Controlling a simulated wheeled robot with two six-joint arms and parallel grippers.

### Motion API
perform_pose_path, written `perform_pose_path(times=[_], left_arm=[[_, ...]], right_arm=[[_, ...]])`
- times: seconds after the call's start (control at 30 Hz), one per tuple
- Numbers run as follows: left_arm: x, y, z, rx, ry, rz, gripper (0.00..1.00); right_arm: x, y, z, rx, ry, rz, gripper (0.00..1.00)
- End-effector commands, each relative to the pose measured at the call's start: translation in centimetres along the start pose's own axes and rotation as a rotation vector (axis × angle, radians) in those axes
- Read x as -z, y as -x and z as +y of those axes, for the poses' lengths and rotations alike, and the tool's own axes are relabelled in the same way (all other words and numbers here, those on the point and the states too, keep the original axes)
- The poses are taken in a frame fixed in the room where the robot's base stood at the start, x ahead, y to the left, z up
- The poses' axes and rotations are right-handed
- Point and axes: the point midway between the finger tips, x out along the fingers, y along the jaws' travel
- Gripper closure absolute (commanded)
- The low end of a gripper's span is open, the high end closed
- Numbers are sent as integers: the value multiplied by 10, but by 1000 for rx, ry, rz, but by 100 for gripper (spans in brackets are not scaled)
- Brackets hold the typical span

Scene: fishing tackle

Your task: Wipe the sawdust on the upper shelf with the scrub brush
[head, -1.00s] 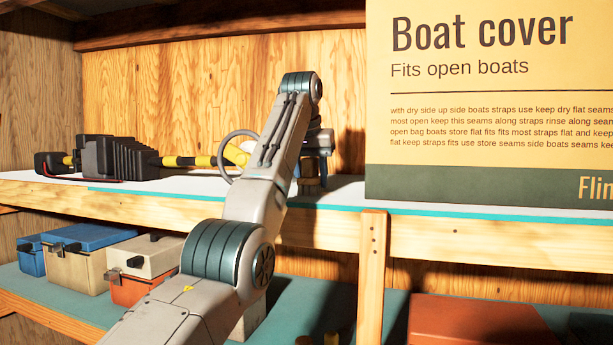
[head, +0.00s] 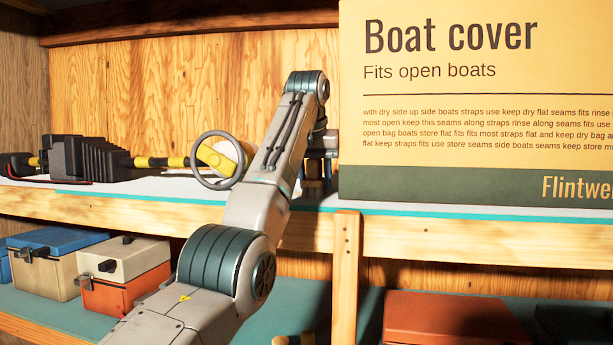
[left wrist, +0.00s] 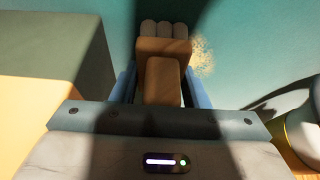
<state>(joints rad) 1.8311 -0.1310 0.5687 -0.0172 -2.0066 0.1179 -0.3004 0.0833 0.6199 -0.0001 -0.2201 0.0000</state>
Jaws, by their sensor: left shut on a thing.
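My left gripper (head: 318,170) is over the upper shelf (head: 120,195), partly hidden behind my own arm and close to the left edge of the boat cover box. In the left wrist view its blue fingers (left wrist: 163,90) are shut on the scrub brush (left wrist: 163,75), which has a tan wooden body and pale bristle tufts at its far end. The sawdust (left wrist: 203,56) is a pale speckled patch on the teal shelf surface, just right of the brush's bristle end. I cannot make out the sawdust in the head view. My right gripper is not in view.
The boat cover box (head: 450,187) stands on the shelf just right of the gripper. A black and yellow trolling motor (head: 95,157) and a grey ring (head: 194,172) are to its left. Tackle boxes (head: 125,285) and a red box (head: 450,315) sit on the lower shelf.

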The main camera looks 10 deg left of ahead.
Motion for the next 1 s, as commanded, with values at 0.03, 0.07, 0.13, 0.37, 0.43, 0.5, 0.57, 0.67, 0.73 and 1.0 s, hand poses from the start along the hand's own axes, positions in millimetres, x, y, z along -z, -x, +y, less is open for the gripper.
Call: perform_pose_path(times=[0.03,0.07,0.13,0.37,0.43,0.5,0.57,0.67,0.73,1.0], left_arm=[[0,0,3,-2,-4,-1,77],[1,0,4,-2,-4,-1,77],[3,0,4,-2,-4,-2,77],[10,-6,3,-2,-4,-2,77],[9,-8,2,-2,-3,-2,77],[9,-8,-2,-2,-2,-2,77],[9,-9,-7,-2,-1,-2,77],[9,-10,-16,-1,-1,-3,77],[9,-10,-22,-1,-2,-4,77],[9,-11,-40,-1,-2,-6,77]], right_arm=[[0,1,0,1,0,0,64],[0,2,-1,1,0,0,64],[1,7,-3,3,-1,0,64],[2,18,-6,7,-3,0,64],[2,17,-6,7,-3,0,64],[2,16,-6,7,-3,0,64],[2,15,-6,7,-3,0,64],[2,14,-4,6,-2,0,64],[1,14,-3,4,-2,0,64],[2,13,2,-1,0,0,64]])
